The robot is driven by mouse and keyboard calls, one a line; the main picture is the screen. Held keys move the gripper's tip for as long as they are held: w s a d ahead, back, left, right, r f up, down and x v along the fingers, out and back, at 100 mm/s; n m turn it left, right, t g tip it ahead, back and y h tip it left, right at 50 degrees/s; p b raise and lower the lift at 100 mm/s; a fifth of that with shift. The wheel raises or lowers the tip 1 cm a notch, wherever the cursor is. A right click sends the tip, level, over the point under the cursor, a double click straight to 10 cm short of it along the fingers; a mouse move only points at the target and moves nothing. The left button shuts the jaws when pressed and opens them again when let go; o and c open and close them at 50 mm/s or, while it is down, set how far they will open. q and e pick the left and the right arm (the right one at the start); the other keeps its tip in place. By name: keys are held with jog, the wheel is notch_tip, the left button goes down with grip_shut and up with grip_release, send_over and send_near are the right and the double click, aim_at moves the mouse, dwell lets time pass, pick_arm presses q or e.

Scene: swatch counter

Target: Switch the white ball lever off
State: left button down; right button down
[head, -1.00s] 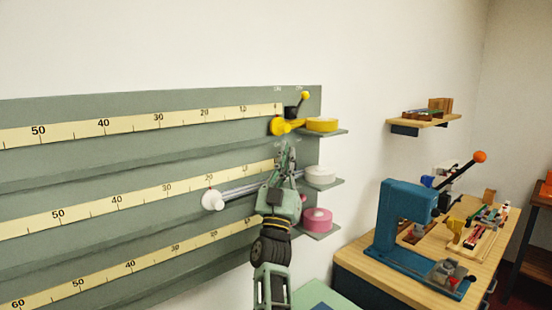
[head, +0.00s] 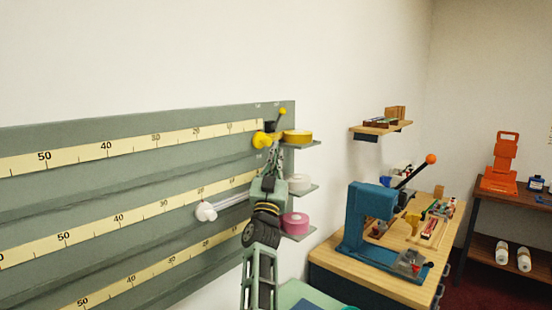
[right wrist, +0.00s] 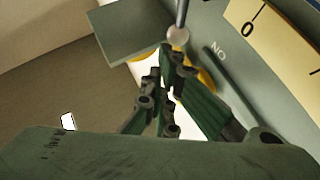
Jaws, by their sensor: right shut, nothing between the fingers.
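In the right wrist view a thin metal rod ends in a pale, whitish ball (right wrist: 178,37), beside an upside-down ON mark on the grey-green board. The tips of my right gripper (right wrist: 172,66) are shut and empty, just by this ball; I cannot tell whether they touch it. In the head view my right gripper (head: 274,156) is in front of the board's right end, between the yellow and white rolls, and hides the lever there. A white knob (head: 206,212) on a pale bar sits further left on the middle row. My left gripper is not in view.
The grey-green board (head: 120,129) carries number strips. A blue press (head: 366,217) stands on a bench further right.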

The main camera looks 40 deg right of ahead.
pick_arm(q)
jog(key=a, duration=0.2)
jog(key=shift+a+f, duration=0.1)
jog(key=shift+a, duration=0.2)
pick_arm(e)
jog(key=shift+w+d+r, duration=0.1)
jog(key=shift+d+r, duration=0.1)
jog(key=shift+d, duration=0.35)
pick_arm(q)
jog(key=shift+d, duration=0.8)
pick_arm(e)
jog(key=shift+d+r, duration=0.1)
jog(key=shift+d, duration=0.25)
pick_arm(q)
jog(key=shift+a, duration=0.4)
pick_arm(e)
jog(key=shift+r, duration=0.1)
